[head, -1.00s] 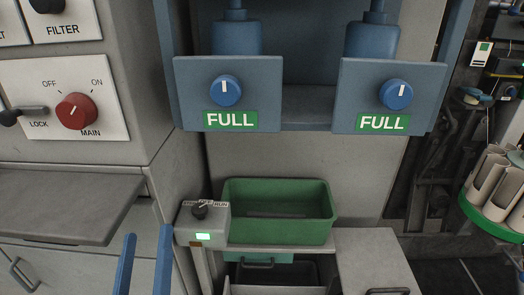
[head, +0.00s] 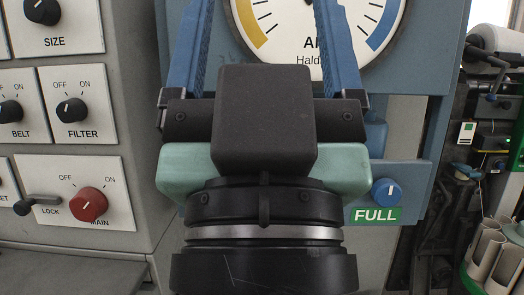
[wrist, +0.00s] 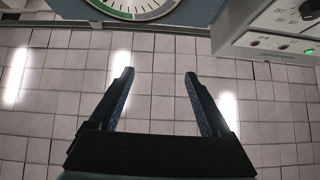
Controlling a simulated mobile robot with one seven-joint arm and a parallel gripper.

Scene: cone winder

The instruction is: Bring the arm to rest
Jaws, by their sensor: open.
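My gripper (head: 264,15) stands large in the middle of the head view, its two blue fingers pointing up and spread apart with nothing between them. In the wrist view my gripper (wrist: 160,78) is also open and empty, with a tiled surface behind the fingers. In the head view the fingers overlap the lower part of a round dial gauge (head: 375,30). My gripper hides the left FULL panel and most of the blue housing behind it.
A grey control cabinet (head: 130,145) with a red MAIN knob (head: 88,204) and a LOCK lever (head: 35,201) stands on the left. The right FULL panel (head: 412,180) shows beside my wrist. A green carousel with tubes (head: 487,260) is at the lower right.

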